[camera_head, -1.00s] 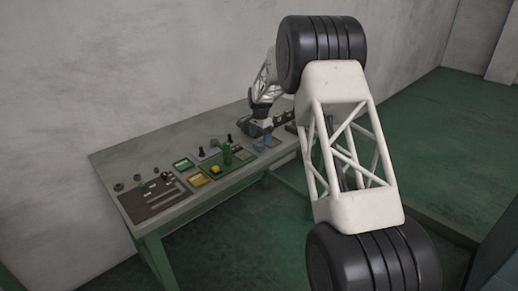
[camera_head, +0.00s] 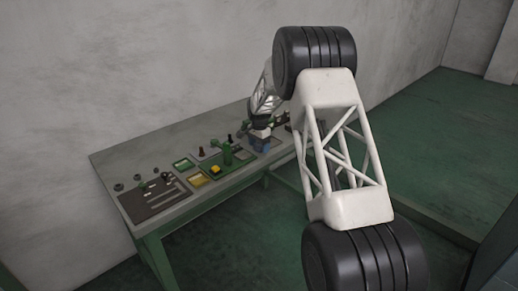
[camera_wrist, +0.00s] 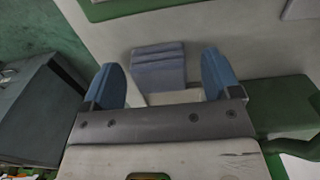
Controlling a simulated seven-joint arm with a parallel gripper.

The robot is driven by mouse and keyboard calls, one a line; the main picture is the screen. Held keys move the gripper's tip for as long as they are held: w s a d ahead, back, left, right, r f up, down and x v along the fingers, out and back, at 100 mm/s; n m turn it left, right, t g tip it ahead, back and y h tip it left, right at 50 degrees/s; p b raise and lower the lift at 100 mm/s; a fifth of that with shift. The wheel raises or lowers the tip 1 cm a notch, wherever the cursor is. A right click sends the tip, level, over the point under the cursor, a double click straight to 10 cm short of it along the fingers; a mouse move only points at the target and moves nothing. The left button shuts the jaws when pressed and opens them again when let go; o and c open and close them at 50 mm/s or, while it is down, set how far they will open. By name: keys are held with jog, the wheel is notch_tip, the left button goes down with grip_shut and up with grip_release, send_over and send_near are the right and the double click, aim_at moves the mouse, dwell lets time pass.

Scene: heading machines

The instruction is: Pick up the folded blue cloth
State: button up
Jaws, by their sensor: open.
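The folded blue cloth (camera_wrist: 158,66) shows in the wrist view as a flat grey-blue bundle with fold lines, lying on the pale tabletop. My gripper (camera_wrist: 161,62) is open, with one blue finger left of the cloth and one right of it. The cloth shows between and beyond the fingers, with a gap on both sides; I cannot tell the height above it. In the head view my gripper (camera_head: 261,145) is low over the right part of the bench, and I cannot tell the cloth apart from the blue fingers there.
The bench (camera_head: 120,160) stands against the wall. A dark tool mat (camera_head: 150,204), a green fixture (camera_head: 227,156), a yellow block (camera_head: 215,169) and small trays lie left of my gripper. In the wrist view a dark grey box (camera_wrist: 35,110) is at left and a green part (camera_wrist: 280,103) at right.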

aim_at(259, 145)
jog(key=shift+f, duration=0.1)
dwell(0.5)
jog(key=c, duration=1)
jog(key=shift+r, duration=1.55)
jog(key=shift+s+r, duration=0.2)
jog(key=shift+r, duration=0.1)
jog(key=s+d, duration=0.1)
jog(key=s, duration=0.4)
jog(key=s+d+r, duration=0.1)
jog(key=s, duration=0.4)
jog(key=s+d, duration=0.1)
jog(key=s, duration=0.4)
jog(key=shift+s+d+r, duration=0.1)
jog(key=shift+s+r, duration=0.05)
